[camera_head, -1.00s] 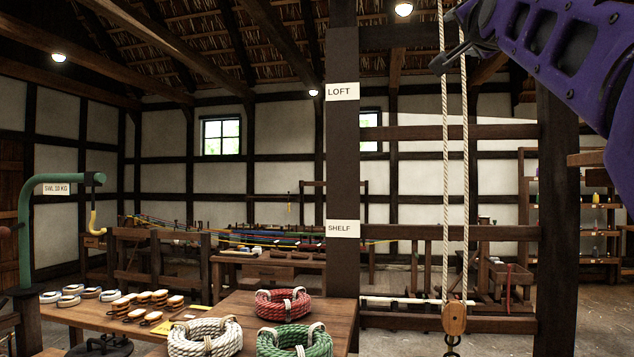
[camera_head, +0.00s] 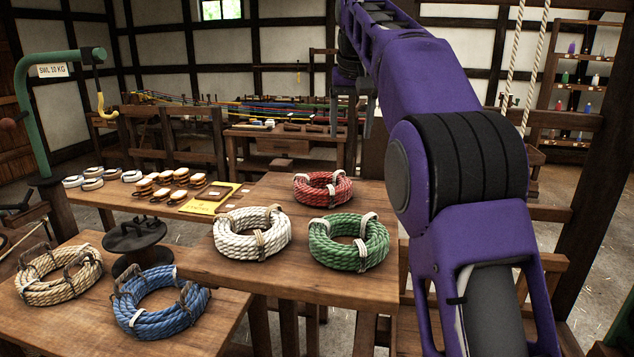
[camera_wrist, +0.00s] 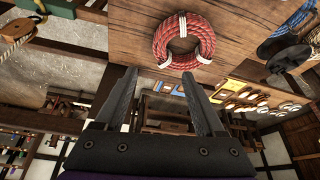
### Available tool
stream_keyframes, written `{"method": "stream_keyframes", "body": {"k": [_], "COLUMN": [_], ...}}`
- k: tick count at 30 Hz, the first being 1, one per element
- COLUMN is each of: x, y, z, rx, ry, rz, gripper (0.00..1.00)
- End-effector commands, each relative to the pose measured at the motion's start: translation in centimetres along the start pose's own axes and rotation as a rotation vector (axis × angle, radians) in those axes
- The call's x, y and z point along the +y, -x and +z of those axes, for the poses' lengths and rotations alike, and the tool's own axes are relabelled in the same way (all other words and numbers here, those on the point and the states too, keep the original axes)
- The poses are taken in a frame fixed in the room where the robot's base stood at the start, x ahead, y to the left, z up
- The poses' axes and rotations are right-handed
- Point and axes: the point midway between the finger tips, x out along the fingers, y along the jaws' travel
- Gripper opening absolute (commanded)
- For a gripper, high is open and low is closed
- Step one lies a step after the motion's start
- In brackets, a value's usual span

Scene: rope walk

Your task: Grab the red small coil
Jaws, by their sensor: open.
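The red small coil (camera_head: 334,199) lies flat at the back of the raised wooden table, with white ties around its rope. In the wrist view the red coil (camera_wrist: 160,38) is just beyond my fingertips, a little to their right. My gripper (camera_head: 353,126) hangs from the arm above and slightly right of the coil in the head view. Its jaws (camera_wrist: 159,74) are open, with nothing between them. The gripper is apart from the coil.
A white coil (camera_head: 231,244) and a green coil (camera_head: 322,252) lie close in front of the red one. A blue coil (camera_head: 151,322) and a tan coil (camera_head: 52,290) lie on the lower table. A green crane arm (camera_head: 26,110) stands at left.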

Motion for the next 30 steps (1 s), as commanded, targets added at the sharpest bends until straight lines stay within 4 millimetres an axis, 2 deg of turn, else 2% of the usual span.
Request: {"method": "stream_keyframes", "body": {"k": [12, 16, 23, 30], "x": [0.0, -0.1, -0.1, 0.0], "y": [-8.9, -10.6, -11.8, -15.2], "z": [0.1, 0.1, 0.1, 0.3], "rx": [-0.001, 0.001, 0.001, -0.001], "ry": [-0.002, -0.002, -0.002, -0.003], "rz": [0.001, 0.0, 0.0, 0.0], "gripper": [0.71, 0.71, 0.71, 0.71]}}
